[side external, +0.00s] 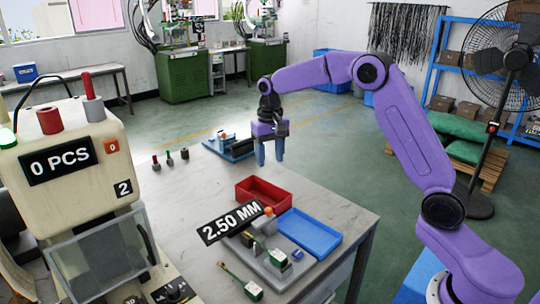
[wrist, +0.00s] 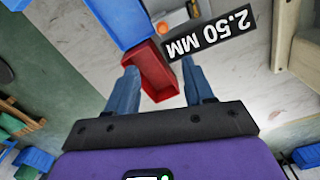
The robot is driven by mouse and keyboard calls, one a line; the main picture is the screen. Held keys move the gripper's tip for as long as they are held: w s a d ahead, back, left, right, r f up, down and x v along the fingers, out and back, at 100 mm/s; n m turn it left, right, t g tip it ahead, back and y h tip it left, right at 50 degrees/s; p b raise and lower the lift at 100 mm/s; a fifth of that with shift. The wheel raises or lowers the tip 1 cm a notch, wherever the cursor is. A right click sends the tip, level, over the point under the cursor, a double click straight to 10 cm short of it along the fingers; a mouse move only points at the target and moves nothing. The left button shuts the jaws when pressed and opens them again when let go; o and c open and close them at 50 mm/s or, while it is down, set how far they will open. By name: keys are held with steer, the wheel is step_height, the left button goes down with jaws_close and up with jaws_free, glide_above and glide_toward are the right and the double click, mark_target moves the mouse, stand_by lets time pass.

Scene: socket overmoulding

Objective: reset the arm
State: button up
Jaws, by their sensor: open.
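My gripper (side external: 270,153) hangs from the purple arm above the far part of the grey table (side external: 345,205), with its blue fingers pointing down. In the wrist view my gripper (wrist: 163,88) shows two blue fingers spread apart with nothing between them. It is open and empty and touches nothing that I can see. Beyond the fingers in the wrist view lies a red tray (wrist: 150,72), which also stands on the table in the side view (side external: 262,190). Whether the arm is moving cannot be told from these frames.
A blue tray (side external: 310,233) and a grey fixture (side external: 262,262) with small connectors stand near the red tray. A blue-based device (side external: 230,148) and several small pegs (side external: 170,158) are at the far side. A cream machine (side external: 75,175) stands left. Air around my gripper looks clear.

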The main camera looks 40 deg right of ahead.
steer(key=shift+a, duration=0.1)
steer(key=s+a+r+n, duration=0.1)
steer(key=s+a+n, duration=0.35)
steer(key=s, duration=0.45)
steer(key=s+a+r+n, duration=0.25)
steer(key=s+a, duration=0.35)
steer(key=s, duration=0.3)
steer(key=s+d+f+n, duration=0.1)
steer(key=s+n, duration=0.3)
steer(key=s, duration=0.7)
steer(key=s+d+f+n, duration=0.2)
steer(key=s+d+n, duration=0.1)
steer(key=s, duration=0.8)
steer(key=shift+d+f+n, duration=0.2)
steer(key=shift+f+n, duration=0.05)
steer(key=shift+n, duration=0.55)
